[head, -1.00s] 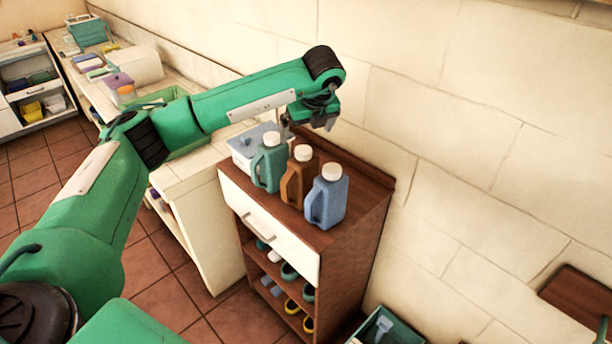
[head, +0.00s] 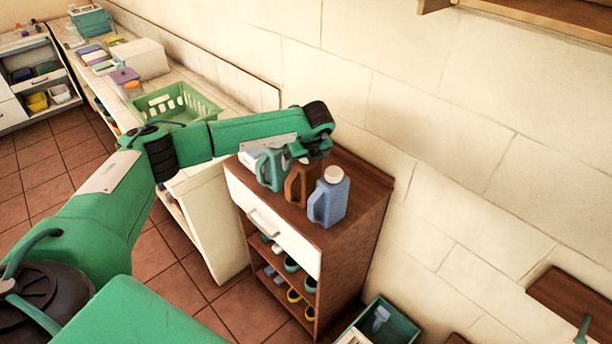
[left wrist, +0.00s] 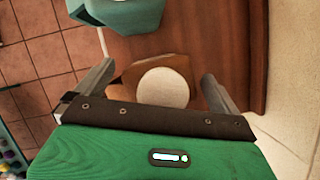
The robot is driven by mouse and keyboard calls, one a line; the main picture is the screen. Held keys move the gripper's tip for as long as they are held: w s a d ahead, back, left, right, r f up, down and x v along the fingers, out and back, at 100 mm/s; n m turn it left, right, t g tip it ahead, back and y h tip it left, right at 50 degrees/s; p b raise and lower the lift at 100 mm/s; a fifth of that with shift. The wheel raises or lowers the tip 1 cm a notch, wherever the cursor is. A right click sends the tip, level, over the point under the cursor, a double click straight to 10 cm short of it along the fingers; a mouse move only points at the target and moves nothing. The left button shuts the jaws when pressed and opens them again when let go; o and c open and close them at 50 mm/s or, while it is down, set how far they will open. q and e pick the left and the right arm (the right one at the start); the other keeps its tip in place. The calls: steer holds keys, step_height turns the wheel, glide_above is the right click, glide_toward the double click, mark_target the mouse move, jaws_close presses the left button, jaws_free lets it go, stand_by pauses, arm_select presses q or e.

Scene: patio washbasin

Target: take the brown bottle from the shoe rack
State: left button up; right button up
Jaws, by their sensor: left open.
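The brown bottle (head: 300,186) stands upright on top of the shoe rack (head: 364,190), between a teal bottle (head: 268,170) and a blue bottle (head: 330,200). In the left wrist view the bottle's white cap (left wrist: 163,88) lies between the two spread fingers of the left gripper (left wrist: 158,85). The fingers are apart from the cap on both sides. The gripper is open and empty. My right gripper is not in view.
The teal bottle (left wrist: 125,15) is close to the left finger in the wrist view. The wall (head: 450,150) runs right behind the rack. A green basket (head: 178,105) stands on the counter to the left.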

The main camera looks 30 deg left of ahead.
arm_select(q)
steer(key=shift+f, duration=0.25)
steer(key=c, duration=1.9)
steer(key=shift+w+r, duration=0.1)
